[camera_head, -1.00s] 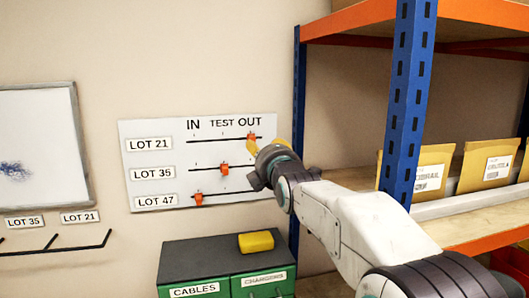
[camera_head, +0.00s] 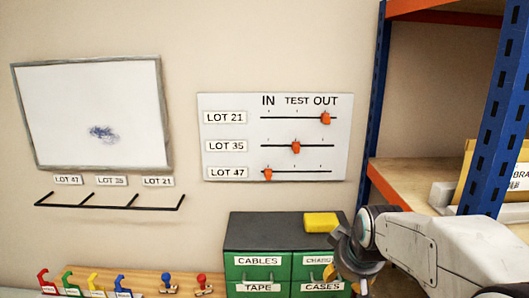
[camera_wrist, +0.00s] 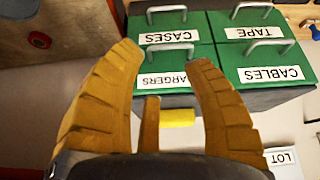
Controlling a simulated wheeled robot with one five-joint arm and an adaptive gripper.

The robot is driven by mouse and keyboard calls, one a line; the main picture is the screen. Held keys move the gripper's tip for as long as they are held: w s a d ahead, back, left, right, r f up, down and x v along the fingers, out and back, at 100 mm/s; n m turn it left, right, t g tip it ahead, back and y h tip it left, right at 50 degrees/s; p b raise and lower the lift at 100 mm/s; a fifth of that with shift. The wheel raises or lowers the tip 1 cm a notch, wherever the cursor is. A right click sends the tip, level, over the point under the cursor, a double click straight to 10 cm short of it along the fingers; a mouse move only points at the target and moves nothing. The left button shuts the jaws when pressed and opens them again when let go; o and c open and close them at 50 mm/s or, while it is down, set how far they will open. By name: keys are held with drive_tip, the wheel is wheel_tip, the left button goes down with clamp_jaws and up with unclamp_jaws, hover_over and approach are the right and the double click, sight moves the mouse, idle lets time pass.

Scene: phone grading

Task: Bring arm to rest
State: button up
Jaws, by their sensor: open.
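My gripper (camera_head: 343,274) is at the lower right of the head view, in front of the right side of the green drawer cabinet. My white arm reaches in from the lower right. The lot board (camera_head: 275,170) on the wall has three orange sliders. The LOT 21 slider (camera_head: 326,118) is at OUT, the LOT 35 slider (camera_head: 296,147) is near TEST, and the LOT 47 slider (camera_head: 268,174) is at IN. My gripper is apart from the board.
The cabinet (camera_head: 240,240) carries a yellow block (camera_head: 321,222) on top; its drawers have handles. The orange and blue shelf rack (camera_head: 376,110) stands at right, close to my arm. A whiteboard (camera_head: 90,140) and a black hook rail (camera_head: 110,207) are at left, above coloured hooks (camera_head: 95,283).

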drive_tip(key=s+f+m+g+b, duration=0.1)
drive_tip(key=s+f+m+b, duration=0.1)
drive_tip(key=s, duration=2.2)
drive_tip(key=shift+f+b, duration=0.35)
drive_tip(key=shift+f, duration=0.5)
idle(0.4)
